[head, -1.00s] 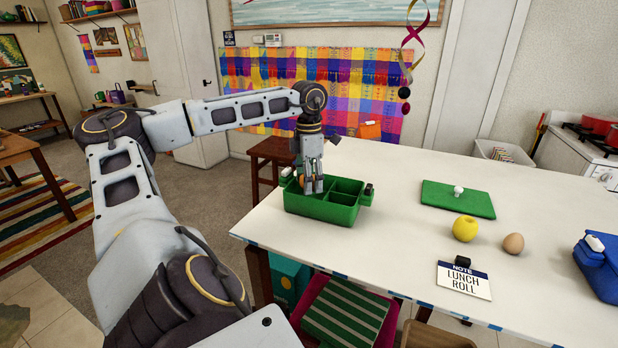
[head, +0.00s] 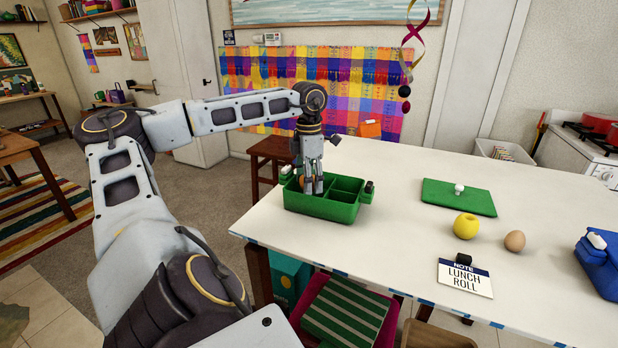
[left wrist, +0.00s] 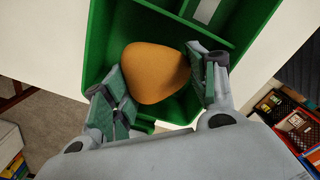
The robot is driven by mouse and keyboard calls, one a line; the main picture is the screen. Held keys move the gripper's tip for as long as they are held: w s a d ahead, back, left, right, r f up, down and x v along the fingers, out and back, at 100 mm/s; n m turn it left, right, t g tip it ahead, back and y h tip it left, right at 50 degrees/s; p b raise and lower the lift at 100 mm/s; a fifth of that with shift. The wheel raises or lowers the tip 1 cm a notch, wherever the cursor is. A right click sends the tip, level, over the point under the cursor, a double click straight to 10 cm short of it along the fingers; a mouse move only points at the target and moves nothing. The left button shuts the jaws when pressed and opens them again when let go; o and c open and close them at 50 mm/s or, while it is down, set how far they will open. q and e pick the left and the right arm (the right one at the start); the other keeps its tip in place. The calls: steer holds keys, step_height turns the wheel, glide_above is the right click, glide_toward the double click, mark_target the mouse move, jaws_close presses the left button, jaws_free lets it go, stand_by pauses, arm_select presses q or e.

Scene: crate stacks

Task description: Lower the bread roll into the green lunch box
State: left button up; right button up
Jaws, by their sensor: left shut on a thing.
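The green lunch box (head: 331,213) stands open on the near left part of the white table, with dividers inside. My left gripper (head: 313,188) points down into its left compartment. In the left wrist view, the left gripper (left wrist: 164,92) is shut on the orange-brown bread roll (left wrist: 155,72), one finger on each side. The roll is over or inside the large compartment; whether it touches the floor I cannot tell. In the head view the fingers hide most of the roll. The green lid (head: 445,198) lies flat on the table. My right gripper is not in view.
A yellow apple (head: 466,226) and a brown egg (head: 514,241) stand on the table at the right. A note card (head: 465,278) reads "LUNCH ROLL". A blue box (head: 599,266) is at the right edge. The table between lunch box and lid is clear.

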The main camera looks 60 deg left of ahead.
arm_select(q)
steer(key=shift+f+b, duration=0.55)
steer(key=shift+f, duration=0.1)
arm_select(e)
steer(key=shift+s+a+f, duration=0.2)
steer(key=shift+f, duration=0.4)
arm_select(q)
steer(key=shift+s+a+f, duration=0.1)
steer(key=shift+a+f, duration=0.05)
steer(key=shift+f, duration=0.05)
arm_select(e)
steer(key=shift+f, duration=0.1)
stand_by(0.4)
